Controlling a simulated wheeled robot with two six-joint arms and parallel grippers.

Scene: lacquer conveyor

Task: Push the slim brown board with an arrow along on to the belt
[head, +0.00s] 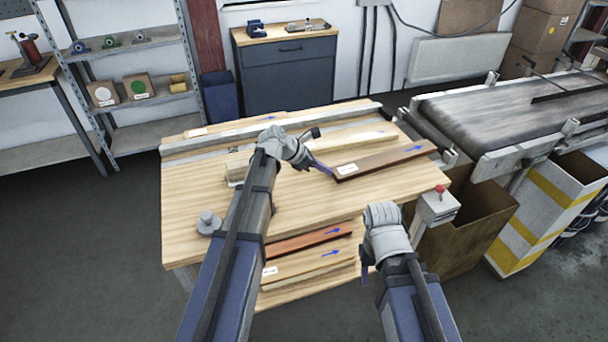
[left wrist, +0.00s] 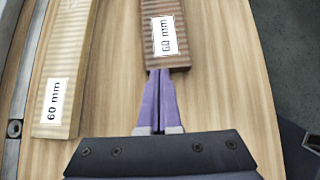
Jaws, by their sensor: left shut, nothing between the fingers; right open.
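A slim dark brown board (head: 385,160) with a blue arrow and a white label lies on the wooden table, its far right end near the belt (head: 490,112). The arrow points right, toward the belt. My left gripper (head: 330,172) is shut and empty at the board's near left end. In the left wrist view the closed purple fingertips (left wrist: 158,74) meet the end of the brown board (left wrist: 164,50), labelled 60 mm; I cannot tell whether they press on it. My right gripper (head: 366,270) is open, low beside the table's front right; its fingers are partly hidden.
A pale board (head: 355,140) lies behind the brown one, also in the left wrist view (left wrist: 65,60). A red button box (head: 437,205) stands at the table's right corner, by a cardboard box (head: 470,235).

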